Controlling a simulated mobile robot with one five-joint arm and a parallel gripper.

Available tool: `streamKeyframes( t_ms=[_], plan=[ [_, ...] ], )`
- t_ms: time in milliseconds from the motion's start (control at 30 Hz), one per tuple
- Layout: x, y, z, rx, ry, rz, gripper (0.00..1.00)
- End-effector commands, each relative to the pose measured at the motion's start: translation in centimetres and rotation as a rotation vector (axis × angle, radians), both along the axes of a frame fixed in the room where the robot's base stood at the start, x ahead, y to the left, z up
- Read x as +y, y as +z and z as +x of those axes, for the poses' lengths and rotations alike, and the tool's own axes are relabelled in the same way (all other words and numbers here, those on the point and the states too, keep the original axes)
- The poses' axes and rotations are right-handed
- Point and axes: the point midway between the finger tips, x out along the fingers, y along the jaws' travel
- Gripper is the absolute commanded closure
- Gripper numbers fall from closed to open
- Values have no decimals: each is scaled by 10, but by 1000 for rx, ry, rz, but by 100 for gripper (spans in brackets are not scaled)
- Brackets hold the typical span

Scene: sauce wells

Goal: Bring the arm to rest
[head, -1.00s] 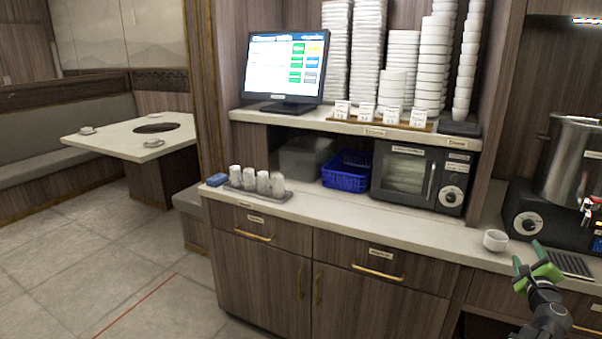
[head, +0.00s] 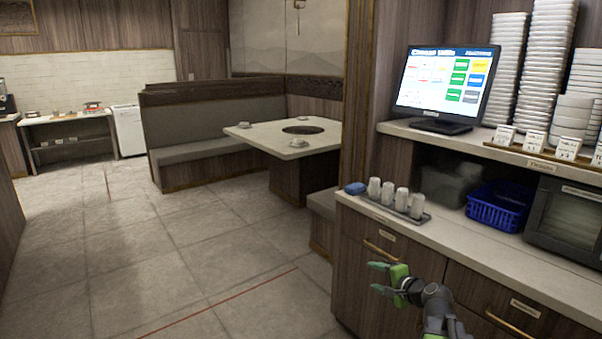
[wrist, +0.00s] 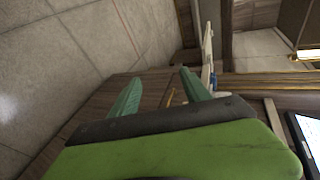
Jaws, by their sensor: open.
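My gripper (head: 376,278) shows at the lower right of the head view, with green fingers apart and nothing between them. It is held in the air in front of the wooden cabinet (head: 352,268), below the counter edge. In the wrist view, my gripper (wrist: 157,92) has two green fingers spread apart, with floor tiles and cabinet front beyond them. No object is held.
A monitor (head: 446,85) stands on the shelf. A dining table (head: 262,137) stands further back. The tiled floor (head: 150,240) at left is open.

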Motion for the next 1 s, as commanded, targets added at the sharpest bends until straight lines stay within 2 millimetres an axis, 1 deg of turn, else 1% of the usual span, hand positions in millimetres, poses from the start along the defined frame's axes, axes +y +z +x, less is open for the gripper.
streamKeyframes(
  t_ms=[33,67,100,167,200,267,300,333,367,400,433,500,567,600,667,700,1000],
  plan=[
    [43,-12,-3,34,97,-64,45],
    [65,-20,-7,56,153,-106,45],
    [92,-31,-14,83,226,-165,45],
    [126,-47,-26,125,334,-252,45],
    [146,-58,-36,154,402,-314,45],
    [170,-74,-53,201,507,-412,45],
    [183,-86,-66,234,579,-483,45],
    [189,-94,-77,264,633,-541,45],
    [192,-103,-89,300,689,-603,45],
    [189,-114,-104,350,754,-685,45],
    [182,-121,-114,391,795,-742,45],
    [155,-132,-135,486,861,-846,45],
    [135,-138,-153,567,922,-923,45],
    [122,-140,-165,624,964,-968,45],
    [106,-141,-187,705,1059,-1013,45],
    [108,-119,-186,690,1075,-1014,45],
    [108,-29,-184,686,1066,-1009,45]
  ],
)
